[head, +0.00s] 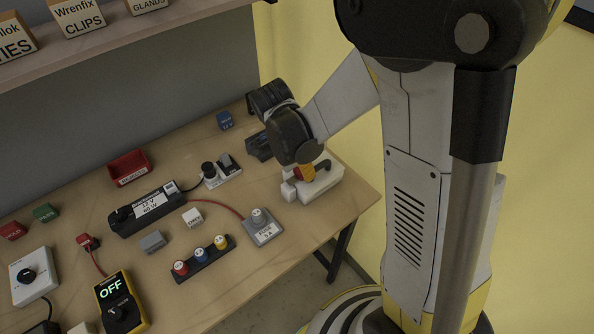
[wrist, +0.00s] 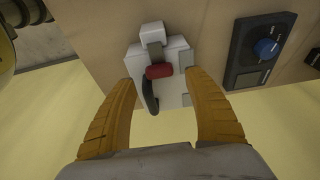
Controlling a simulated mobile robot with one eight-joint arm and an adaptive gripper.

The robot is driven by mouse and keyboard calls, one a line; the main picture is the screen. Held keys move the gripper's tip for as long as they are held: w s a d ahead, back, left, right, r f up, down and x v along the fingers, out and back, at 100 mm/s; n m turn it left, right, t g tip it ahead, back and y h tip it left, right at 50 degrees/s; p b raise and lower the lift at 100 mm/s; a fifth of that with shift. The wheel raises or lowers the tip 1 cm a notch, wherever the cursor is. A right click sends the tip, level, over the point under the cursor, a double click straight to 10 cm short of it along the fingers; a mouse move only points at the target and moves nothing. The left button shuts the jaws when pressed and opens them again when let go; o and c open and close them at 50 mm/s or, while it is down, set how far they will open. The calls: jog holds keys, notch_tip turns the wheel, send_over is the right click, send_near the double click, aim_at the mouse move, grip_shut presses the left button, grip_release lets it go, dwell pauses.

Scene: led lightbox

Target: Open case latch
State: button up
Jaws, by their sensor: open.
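A white case-like block (wrist: 172,87) lies at the table's edge in the wrist view. A red piece (wrist: 158,71), probably the latch, sits on its middle, and a dark curved handle-like part (wrist: 150,96) runs along its left side. The block also shows in the head view (head: 290,191), partly hidden by my arm. My gripper (wrist: 160,78) is open, its yellow fingers spread to either side of the block with the red piece between the tips. I cannot tell whether the fingers touch it. In the head view my gripper (head: 306,174) is over the block.
A dark panel with a blue knob (wrist: 266,49) lies to the right in the wrist view. In the head view, a grey box with a red cable (head: 265,232), a white switch block (head: 222,177) and a black power supply (head: 148,211) stand left of my gripper. A shelf (head: 120,38) hangs above.

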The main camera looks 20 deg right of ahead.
aim_at(296, 179)
jog(key=shift+r, duration=0.15)
jog(key=shift+p+v, duration=1.3)
jog(key=shift+v, duration=0.75)
jog(key=shift+s+d+r+n+b, duration=0.1)
jog(key=shift+s+r+n+b, duration=0.15)
jog(key=shift+n+b, duration=0.35)
jog(key=s+r+n+t+y+b, duration=0.2)
jog(key=s+n+t+b, duration=0.4)
jog(key=s+n+b, duration=0.5)
jog(key=shift+s+d+r+n+y, duration=0.4)
jog(key=shift+s+d+r+n, duration=0.1)
jog(key=shift+n, duration=0.6)
